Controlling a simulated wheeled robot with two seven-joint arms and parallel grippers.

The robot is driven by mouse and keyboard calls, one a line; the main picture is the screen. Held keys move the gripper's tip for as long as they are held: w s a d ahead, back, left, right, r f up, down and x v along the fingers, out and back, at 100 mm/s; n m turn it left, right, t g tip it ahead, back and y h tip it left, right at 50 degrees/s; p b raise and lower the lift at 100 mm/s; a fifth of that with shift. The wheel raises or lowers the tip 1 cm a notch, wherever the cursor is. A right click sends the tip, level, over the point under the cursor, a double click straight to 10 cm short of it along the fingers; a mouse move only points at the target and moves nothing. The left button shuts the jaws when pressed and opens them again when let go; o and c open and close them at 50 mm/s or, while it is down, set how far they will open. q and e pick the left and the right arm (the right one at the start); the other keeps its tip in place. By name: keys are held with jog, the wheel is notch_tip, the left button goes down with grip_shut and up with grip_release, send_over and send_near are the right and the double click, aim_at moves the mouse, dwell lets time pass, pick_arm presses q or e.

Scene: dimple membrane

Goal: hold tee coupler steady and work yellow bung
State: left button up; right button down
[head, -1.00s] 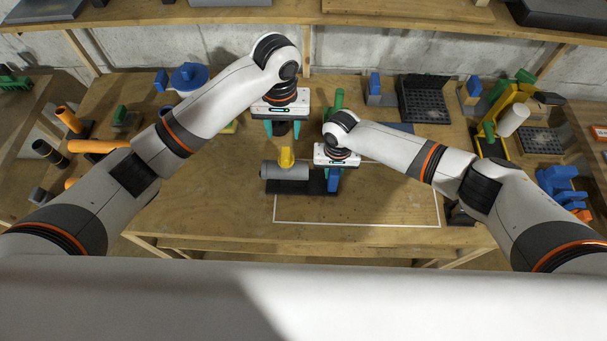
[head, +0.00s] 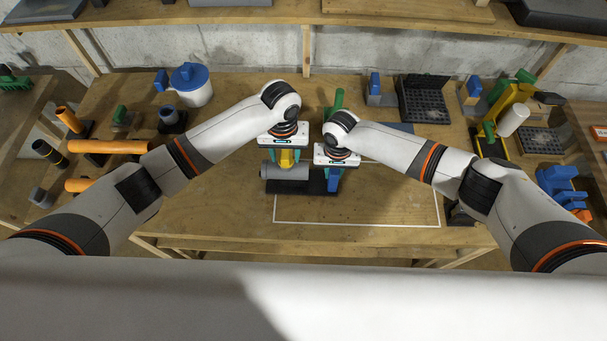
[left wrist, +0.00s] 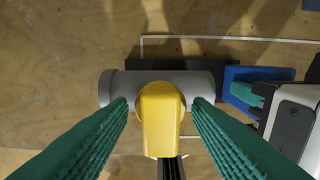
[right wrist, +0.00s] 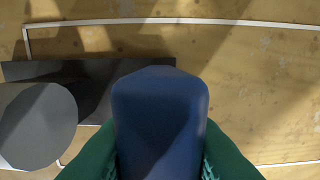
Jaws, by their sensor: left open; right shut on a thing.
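The grey tee coupler (head: 284,173) lies on a dark base on the bench, and its pipe also shows in the left wrist view (left wrist: 117,87). The yellow bung (left wrist: 161,120) stands up from the coupler's middle; in the head view (head: 287,158) it is partly hidden by my gripper. My left gripper (left wrist: 160,115) is open, with its teal fingers on either side of the bung and gaps visible. My right gripper (right wrist: 160,165) is shut on a blue block (right wrist: 160,115) at the right end of the coupler's base. The block also shows in the left wrist view (left wrist: 240,85).
A white outline (head: 357,225) marks the bench in front of the coupler, and that area is mostly clear. Orange pipes (head: 108,146) lie at left. A blue-lidded white pot (head: 190,86) and a black tray (head: 424,101) stand behind.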

pick_arm(q)
jog(key=shift+c, duration=0.4)
grip_shut()
jog(key=shift+r, duration=0.1)
jog(key=shift+r, duration=0.95)
jog(key=shift+r, duration=2.5)
